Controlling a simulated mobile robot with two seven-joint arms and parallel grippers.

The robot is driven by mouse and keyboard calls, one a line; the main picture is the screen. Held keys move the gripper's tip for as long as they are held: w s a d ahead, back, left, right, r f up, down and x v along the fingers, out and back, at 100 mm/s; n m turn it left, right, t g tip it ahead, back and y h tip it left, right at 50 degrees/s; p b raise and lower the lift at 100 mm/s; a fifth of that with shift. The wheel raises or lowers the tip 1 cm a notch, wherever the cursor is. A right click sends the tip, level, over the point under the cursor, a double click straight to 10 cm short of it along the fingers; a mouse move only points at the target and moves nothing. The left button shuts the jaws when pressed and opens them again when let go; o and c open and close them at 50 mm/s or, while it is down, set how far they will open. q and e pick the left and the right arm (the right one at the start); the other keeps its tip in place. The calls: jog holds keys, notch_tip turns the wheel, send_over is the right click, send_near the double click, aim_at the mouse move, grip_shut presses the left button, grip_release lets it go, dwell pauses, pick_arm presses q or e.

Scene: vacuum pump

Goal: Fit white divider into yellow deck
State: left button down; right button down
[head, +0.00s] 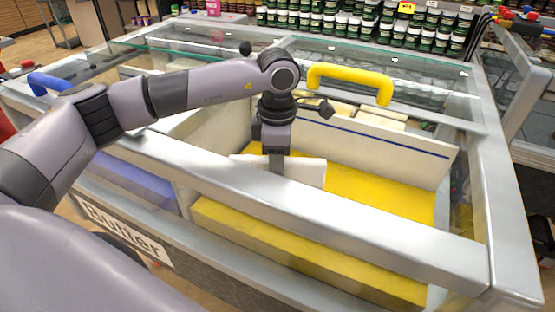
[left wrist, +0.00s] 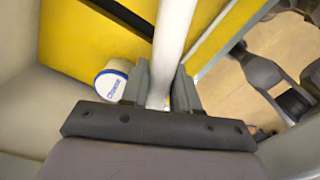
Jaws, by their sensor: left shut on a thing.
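The white divider (head: 308,173) is in the compartment with the yellow deck (head: 385,195). My left gripper (head: 277,168) reaches down into the case from above and is shut on the divider. In the left wrist view the fingers (left wrist: 160,90) close on both sides of the divider (left wrist: 176,30), which stands on edge over the yellow deck (left wrist: 70,40). A dark strip crosses the deck to the left of the divider, apart from it at the visible end. The divider's lower edge is hidden, so I cannot tell whether it touches the deck. My right gripper is out of view.
A grey front rail (head: 340,215) and a white panel with a blue stripe (head: 370,145) bound the compartment. Yellow handle (head: 350,80) stands behind the arm. A blue-purple compartment (head: 135,180) is at left.

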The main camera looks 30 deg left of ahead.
pick_arm(q)
jog(key=shift+f+b, duration=0.25)
jog(key=shift+b, duration=0.05)
jog(key=c, duration=0.8)
grip_release()
jog(key=shift+c, duration=0.2)
jog(key=shift+r+p, duration=0.45)
jog(key=shift+r, duration=0.05)
notch_tip(320, 180, up, 12)
jog(key=shift+f+b, duration=0.15)
jog(key=shift+b, duration=0.3)
